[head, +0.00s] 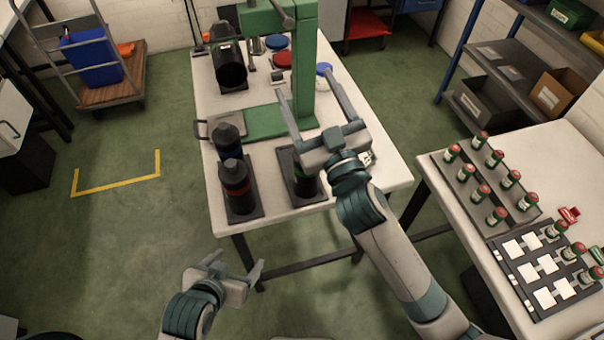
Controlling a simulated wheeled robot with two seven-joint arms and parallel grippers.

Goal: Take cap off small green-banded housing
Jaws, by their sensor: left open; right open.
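A dark housing with a green band (301,187) stands on a black base plate (310,199) near the front of the white table. Its upper part and any cap are hidden behind my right gripper. My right gripper (306,86) is open, with its fingers reaching up the picture across the green press. No object shows between its fingers. My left gripper (238,263) is open and empty, in front of the table and over the floor in the picture.
A dark housing with an orange-red band (236,183) and another dark housing (228,142) stand left of it. The green press (303,75) rises behind. A side table (440,190) on the right holds racks of small red-topped cylinders. Floor at left is mostly clear.

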